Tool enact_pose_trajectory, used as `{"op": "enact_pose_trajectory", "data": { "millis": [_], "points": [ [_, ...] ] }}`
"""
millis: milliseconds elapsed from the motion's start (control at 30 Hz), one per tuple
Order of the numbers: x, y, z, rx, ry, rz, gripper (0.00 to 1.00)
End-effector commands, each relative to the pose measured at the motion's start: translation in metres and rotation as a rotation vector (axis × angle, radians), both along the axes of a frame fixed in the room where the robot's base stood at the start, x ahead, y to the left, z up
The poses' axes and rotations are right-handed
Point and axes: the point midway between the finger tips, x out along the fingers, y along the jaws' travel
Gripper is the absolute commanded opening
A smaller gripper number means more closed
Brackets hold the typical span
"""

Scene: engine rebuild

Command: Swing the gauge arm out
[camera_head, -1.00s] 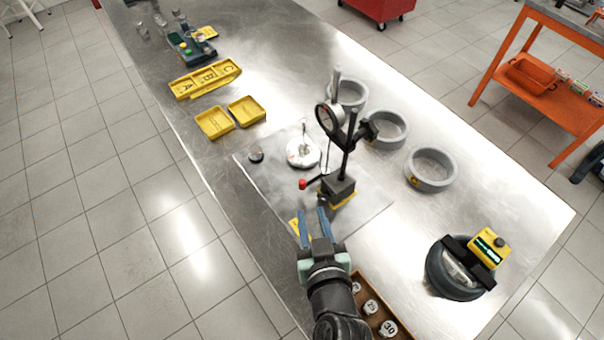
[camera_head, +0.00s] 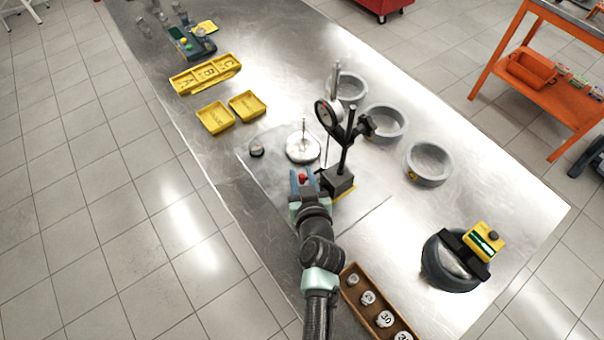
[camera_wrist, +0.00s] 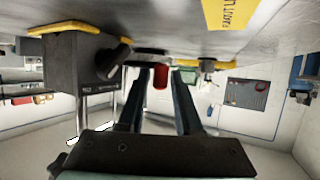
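The gauge stand has a dark base block (camera_head: 338,182) with a yellow foot, a black post (camera_head: 347,145), and a round dial gauge (camera_head: 327,117) carried on its arm. The dial hangs near a round metal piece (camera_head: 301,148) with an upright pin. My gripper (camera_head: 303,178) is at the left of the base. Its fingers are apart, one on each side of the red knob (camera_head: 302,177). The wrist view shows the red knob (camera_wrist: 160,77) between the fingertips, with narrow gaps seeming to remain. The base block (camera_wrist: 80,60) is at the left there.
Several grey rings (camera_head: 428,163) stand right of the stand. Yellow trays (camera_head: 215,118) lie to the left. A wooden box of numbered weights (camera_head: 345,282) is beside my arm, and a dark round device with a yellow unit (camera_head: 484,240) sits at the right.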

Motion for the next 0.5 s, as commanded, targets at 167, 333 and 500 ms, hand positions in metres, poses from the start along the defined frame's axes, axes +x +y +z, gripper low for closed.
{"op": "enact_pose_trajectory", "data": {
  "millis": [167, 333, 500],
  "points": [
    [0.0020, 0.0007, -0.0011, 0.000, 0.000, 0.001, 0.34],
    [0.0018, 0.0006, -0.0009, 0.000, 0.000, 0.000, 0.30],
    [0.0017, 0.0006, -0.0009, 0.000, 0.000, 0.000, 0.00]
  ]
}}
